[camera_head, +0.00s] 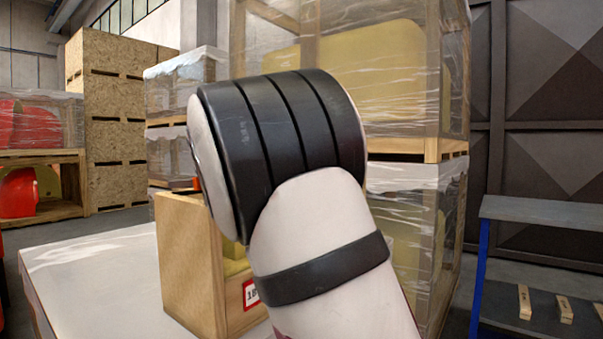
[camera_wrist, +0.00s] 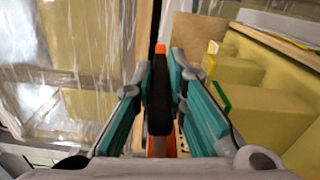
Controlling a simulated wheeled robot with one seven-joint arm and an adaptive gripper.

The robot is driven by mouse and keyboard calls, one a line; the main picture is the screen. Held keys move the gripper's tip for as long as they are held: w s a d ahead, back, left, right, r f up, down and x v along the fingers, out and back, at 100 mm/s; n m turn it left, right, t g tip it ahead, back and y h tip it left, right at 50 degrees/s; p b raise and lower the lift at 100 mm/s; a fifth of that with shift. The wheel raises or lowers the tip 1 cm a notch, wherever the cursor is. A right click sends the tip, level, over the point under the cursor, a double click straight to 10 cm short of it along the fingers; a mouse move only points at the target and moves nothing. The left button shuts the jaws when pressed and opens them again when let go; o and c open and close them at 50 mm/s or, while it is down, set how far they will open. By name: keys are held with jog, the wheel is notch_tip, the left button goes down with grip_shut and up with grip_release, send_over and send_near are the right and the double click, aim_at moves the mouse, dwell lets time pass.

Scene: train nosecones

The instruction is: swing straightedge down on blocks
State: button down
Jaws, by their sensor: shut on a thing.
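In the wrist view my gripper (camera_wrist: 160,72) has its teal pads closed on a narrow black and orange piece (camera_wrist: 158,105), seen nearly end-on. It appears to be the straightedge; its full length and far end cannot be made out. Yellow blocks (camera_wrist: 265,112) stand to the right of the gripper, one with a green edge and a smaller one (camera_wrist: 235,71) behind. In the head view my arm hides the gripper and most of the open wooden crate (camera_head: 188,265), which has yellow material (camera_head: 234,262) inside. I cannot tell whether the straightedge touches the blocks.
The crate stands on a pale table (camera_head: 95,275), with bare top to its left. Plastic-wrapped crates (camera_head: 400,90) rise close behind my arm. A blue-legged bench (camera_head: 540,212) with small wooden pieces (camera_head: 565,309) stands at right.

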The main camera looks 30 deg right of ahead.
jog(key=c, duration=1.6)
grip_release()
notch_tip(320, 180, up, 10)
jog(key=s+d+f+m+g+y, duration=0.2)
jog(key=s+f+y, duration=0.2)
jog(key=s+f, duration=0.45)
jog(key=s+a+f+m+g+y, duration=0.1)
jog(key=s+a+f+y, duration=0.25)
jog(key=s+f, duration=0.35)
jog(key=s+a+f+m+g+y, duration=0.1)
jog(key=s+a+f+y, duration=0.3)
jog(key=s, duration=0.5)
jog(key=s+a+f+m+g+y, duration=0.1)
jog(key=s+a+f+y, duration=0.1)
jog(key=s+a+f, duration=0.5)
jog(key=s+a+f+y, duration=0.2)
jog(key=s+a+f, duration=0.25)
jog(key=s, duration=0.45)
jog(key=s+a+f+m+g+y, duration=0.1)
jog(key=s+a+f+y, duration=0.1)
jog(key=s+a+f, duration=0.45)
notch_tip(320, 180, up, 37)
jog(key=s+t+p, duration=0.1)
jog(key=t+p, duration=0.3)
jog(key=p, duration=2.9)
jog(key=shift+s+n, duration=0.3)
jog(key=shift+s, duration=0.05)
